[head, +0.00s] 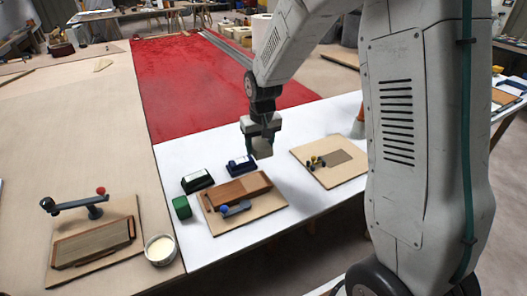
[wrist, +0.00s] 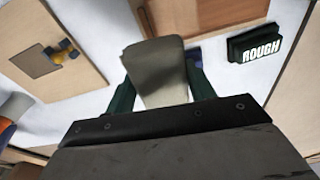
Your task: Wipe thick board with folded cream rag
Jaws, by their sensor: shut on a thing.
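My gripper (head: 262,133) is shut on the folded cream rag, which looks grey-beige and hangs below the fingers in the head view (head: 262,147). In the wrist view the rag (wrist: 158,72) is a flat folded pad between the dark green fingers (wrist: 160,92). The rag is in the air above the white table, behind and right of a thick red-brown board (head: 238,188). That board lies on a pale base board (head: 245,222) with a blue-knobbed clamp (head: 235,208) at its front. Another thick, grey-brown board (head: 93,243) lies on a base at front left.
Behind the red-brown board stand a blue sign (head: 241,165) and a dark green sign (head: 197,181); one sign reads ROUGH (wrist: 260,43). A green block (head: 182,207) and a cream-filled bowl (head: 160,250) are left. A base with a thin brown sheet (head: 338,157) lies right.

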